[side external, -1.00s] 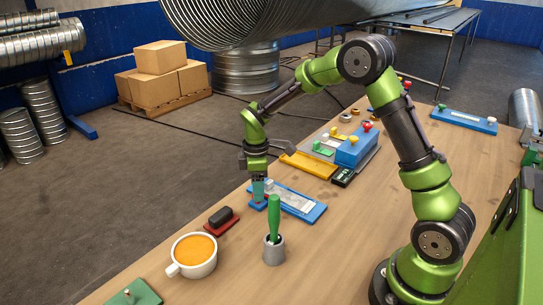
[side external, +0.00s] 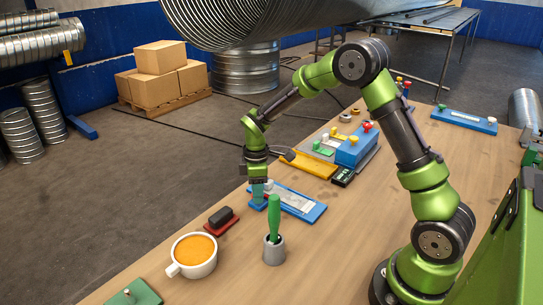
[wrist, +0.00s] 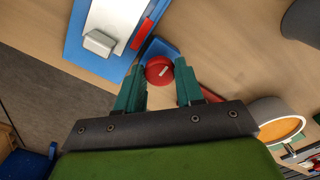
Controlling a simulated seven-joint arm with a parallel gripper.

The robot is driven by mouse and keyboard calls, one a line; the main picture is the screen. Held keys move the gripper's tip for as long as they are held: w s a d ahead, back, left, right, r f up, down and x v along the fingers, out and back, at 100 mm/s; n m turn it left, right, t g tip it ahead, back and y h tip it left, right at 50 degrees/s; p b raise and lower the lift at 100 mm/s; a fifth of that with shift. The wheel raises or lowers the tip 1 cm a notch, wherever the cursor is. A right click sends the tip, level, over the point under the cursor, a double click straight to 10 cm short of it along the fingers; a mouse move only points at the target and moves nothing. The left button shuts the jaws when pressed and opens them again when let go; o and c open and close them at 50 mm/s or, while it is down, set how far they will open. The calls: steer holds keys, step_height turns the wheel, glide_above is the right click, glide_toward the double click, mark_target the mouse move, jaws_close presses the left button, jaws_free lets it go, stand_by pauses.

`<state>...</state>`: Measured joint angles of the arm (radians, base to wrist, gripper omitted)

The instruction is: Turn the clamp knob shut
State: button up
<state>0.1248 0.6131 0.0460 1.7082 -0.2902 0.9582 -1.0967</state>
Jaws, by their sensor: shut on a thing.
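The clamp knob (wrist: 160,70) is a round red knob with a pale mark on its top, seen in the wrist view. It sits beside the blue block at the end of a blue board (wrist: 77,38). The board also shows in the side external view (side external: 318,211), with a clear plate and pale block on it. My gripper (wrist: 162,80) has its teal fingers on either side of the knob and is shut on it. In the side external view my gripper (side external: 258,195) points down at the board's near left end and hides the knob.
A green-handled tool stands in a grey cup (side external: 273,252) close to the board. A black block on a red base (side external: 222,217) and a mug of orange liquid (side external: 195,256) lie nearer. A yellow tray (side external: 308,165) and a blue box (side external: 355,150) stand beyond.

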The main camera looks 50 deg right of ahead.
steer(key=shift+m, duration=0.3)
steer(key=m, duration=0.8)
steer(key=shift+m, duration=0.4)
steer(key=m, duration=0.4)
steer(key=shift+m, duration=2.1)
steer(key=o, duration=1)
steer(key=shift+o, duration=0.2)
